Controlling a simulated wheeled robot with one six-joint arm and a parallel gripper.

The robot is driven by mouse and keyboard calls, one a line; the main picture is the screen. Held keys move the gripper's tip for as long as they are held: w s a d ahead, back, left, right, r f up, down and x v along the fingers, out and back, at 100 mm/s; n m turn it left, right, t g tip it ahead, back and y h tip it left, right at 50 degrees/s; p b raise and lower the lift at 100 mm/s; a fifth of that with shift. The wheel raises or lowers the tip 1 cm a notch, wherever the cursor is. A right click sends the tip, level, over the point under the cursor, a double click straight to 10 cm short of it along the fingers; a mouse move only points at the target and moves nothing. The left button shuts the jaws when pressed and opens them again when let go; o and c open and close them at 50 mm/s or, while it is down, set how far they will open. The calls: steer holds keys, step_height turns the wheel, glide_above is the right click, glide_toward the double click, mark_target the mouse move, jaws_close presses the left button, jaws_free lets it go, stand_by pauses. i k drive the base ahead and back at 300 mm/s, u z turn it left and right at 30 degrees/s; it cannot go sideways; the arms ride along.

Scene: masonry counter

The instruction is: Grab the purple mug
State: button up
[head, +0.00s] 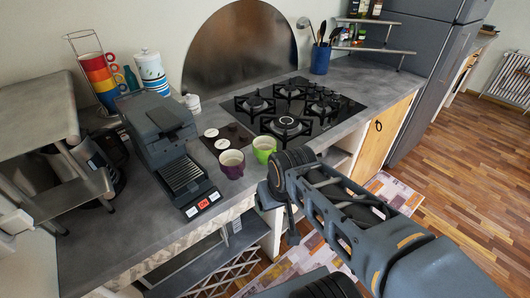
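The purple mug (231,168) stands upright on the grey counter, to the right of the coffee machine and near the counter's front edge. Its dark purple side and pale inside are visible. A green mug (264,151) stands just to its right. My gripper (279,213) hangs at the end of my arm, in front of the counter edge and to the lower right of the purple mug, apart from it. Its fingers are small and partly hidden, so I cannot tell whether they are open.
The coffee machine (166,145) stands left of the mugs. A black gas hob (300,105) lies behind them. A blue utensil pot (320,61) stands farther back. Stacked coloured mugs (100,75) and a striped canister (151,72) are at back left. A shelf stand (45,130) is at left.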

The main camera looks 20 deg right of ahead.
mark_target(232, 161)
steer(key=u, duration=2.35)
steer(key=k, duration=0.4)
steer(key=u, duration=0.05)
